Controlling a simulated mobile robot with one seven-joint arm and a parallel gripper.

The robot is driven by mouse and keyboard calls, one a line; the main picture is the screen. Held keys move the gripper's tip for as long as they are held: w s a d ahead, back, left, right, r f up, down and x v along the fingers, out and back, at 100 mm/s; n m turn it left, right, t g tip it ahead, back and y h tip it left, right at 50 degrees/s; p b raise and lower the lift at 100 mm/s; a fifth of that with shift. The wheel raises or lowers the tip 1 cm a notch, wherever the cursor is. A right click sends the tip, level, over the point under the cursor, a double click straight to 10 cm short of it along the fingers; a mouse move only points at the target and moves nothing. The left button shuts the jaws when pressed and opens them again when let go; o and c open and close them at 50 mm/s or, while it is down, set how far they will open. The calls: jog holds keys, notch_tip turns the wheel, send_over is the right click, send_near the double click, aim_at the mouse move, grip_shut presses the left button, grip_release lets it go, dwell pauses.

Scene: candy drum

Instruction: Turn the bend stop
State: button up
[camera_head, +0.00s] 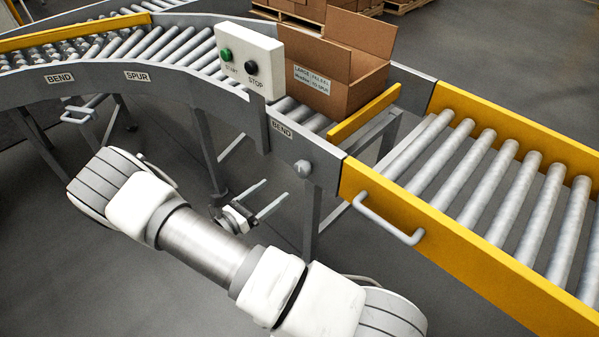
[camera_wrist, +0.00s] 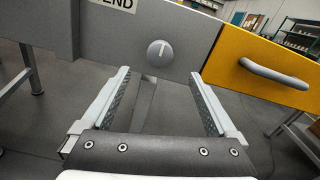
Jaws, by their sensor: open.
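The bend stop is a round grey knob (camera_head: 303,168) on the grey side rail of the conveyor, below and right of a BEND label (camera_head: 281,130). In the wrist view the knob (camera_wrist: 160,53) shows a pale line that stands nearly upright. My gripper (camera_head: 276,188) is open and empty, below and left of the knob in the head view. In the wrist view the knob lies just beyond the two fingertips (camera_wrist: 160,73), roughly midway between them. The fingers look apart from it.
A yellow roller section with a grey handle (camera_head: 388,218) is right of the knob. A control box (camera_head: 252,58) with green START and black STOP buttons stands above. An open cardboard box (camera_head: 338,75) sits on the rollers. Conveyor legs (camera_head: 310,215) stand close to my gripper.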

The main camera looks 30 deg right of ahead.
aim_at(299, 171)
jog(key=b+x, duration=0.2)
jog(key=x, duration=0.9)
jog(key=shift+d, duration=0.3)
jog(key=shift+f, duration=0.1)
jog(key=c, duration=1.4)
